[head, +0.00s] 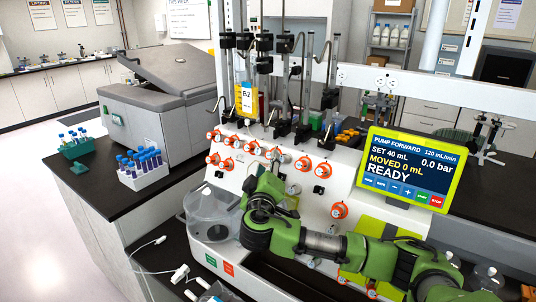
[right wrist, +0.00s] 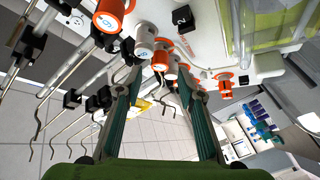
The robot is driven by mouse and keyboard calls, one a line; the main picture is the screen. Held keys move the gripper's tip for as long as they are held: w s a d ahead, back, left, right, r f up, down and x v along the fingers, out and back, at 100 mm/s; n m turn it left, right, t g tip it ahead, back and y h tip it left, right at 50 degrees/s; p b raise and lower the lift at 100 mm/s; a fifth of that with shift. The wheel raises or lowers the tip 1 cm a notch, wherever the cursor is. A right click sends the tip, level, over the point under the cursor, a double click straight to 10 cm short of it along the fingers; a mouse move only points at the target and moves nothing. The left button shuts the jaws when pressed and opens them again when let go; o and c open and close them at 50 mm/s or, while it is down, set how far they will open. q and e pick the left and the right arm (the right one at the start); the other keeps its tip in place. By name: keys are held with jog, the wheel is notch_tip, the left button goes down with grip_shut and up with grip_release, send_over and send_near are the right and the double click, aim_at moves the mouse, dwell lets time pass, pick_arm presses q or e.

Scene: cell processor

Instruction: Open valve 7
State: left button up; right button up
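Several orange-and-white valves, such as one at the left (head: 214,135), one at the right (head: 325,170) and a lower one (head: 340,210), sit on the white front of the cell processor (head: 318,195). Their numbers are too small for me to tell which is valve 7. My right gripper (right wrist: 160,88) is open, its two dark green fingers apart with nothing held. Beyond its fingertips in the right wrist view are an orange valve (right wrist: 164,52) and a white knob (right wrist: 145,44). In the head view my right arm covers part of the panel. My left gripper is out of view.
A screen (head: 403,168) at the right reads PUMP FORWARD, READY, 0.0 bar. Hooks and poles (head: 283,85) rise above the valves, with a yellow B2 bag (head: 246,98). A clear bowl (head: 205,208) sits at the lower left. A tube rack (head: 143,177) stands on the dark counter.

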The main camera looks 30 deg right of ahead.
aim_at(269, 155)
jog(key=shift+p+x, duration=0.45)
jog(key=shift+x, duration=1.45)
grip_shut()
